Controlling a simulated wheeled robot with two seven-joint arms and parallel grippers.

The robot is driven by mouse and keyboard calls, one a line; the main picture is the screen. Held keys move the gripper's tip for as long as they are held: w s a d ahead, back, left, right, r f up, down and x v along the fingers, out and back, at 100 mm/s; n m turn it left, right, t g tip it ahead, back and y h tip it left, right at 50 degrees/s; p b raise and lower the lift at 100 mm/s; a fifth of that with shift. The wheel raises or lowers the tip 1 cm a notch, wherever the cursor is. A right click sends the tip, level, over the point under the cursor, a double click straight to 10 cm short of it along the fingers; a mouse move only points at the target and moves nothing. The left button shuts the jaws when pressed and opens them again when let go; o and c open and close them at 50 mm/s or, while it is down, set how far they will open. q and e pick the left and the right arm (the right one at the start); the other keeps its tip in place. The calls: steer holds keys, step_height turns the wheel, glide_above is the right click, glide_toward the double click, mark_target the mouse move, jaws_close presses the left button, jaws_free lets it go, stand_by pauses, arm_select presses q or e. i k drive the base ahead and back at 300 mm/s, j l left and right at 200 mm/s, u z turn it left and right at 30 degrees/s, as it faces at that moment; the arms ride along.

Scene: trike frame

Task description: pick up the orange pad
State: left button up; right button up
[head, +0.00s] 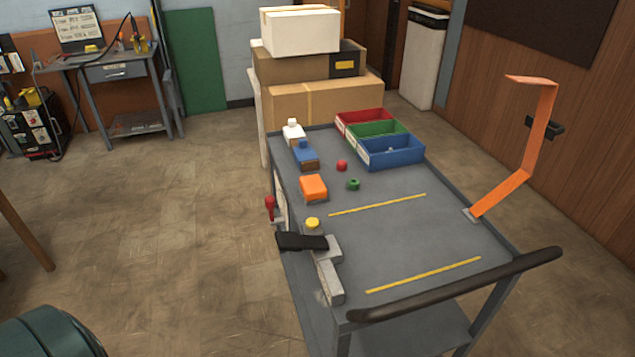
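The orange pad (313,185) is a small rounded orange block near the left side of the grey cart top (400,225). A darker base shows under its front edge. It is upright and nothing covers it. A blue-topped block (306,154) and a white-topped block (293,133) stand behind it in a row along the left edge. Neither of my grippers shows in the head view, so nothing is seen touching the pad.
Red (363,116), green (378,128) and blue (391,151) bins stand at the cart's back. A red piece (342,165) and green ring (353,184) lie near the pad. A yellow-capped part (312,223) and black bar (301,241) are in front. A tall orange strip (527,150) rises at right.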

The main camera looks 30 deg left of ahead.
mark_target(312, 189)
steer(key=i+j+z, duration=0.15)
steer(key=j, duration=0.3)
steer(key=j+z, duration=0.15)
steer(key=j, duration=0.3)
steer(key=i+j+z, duration=0.1)
steer(key=j, duration=0.4)
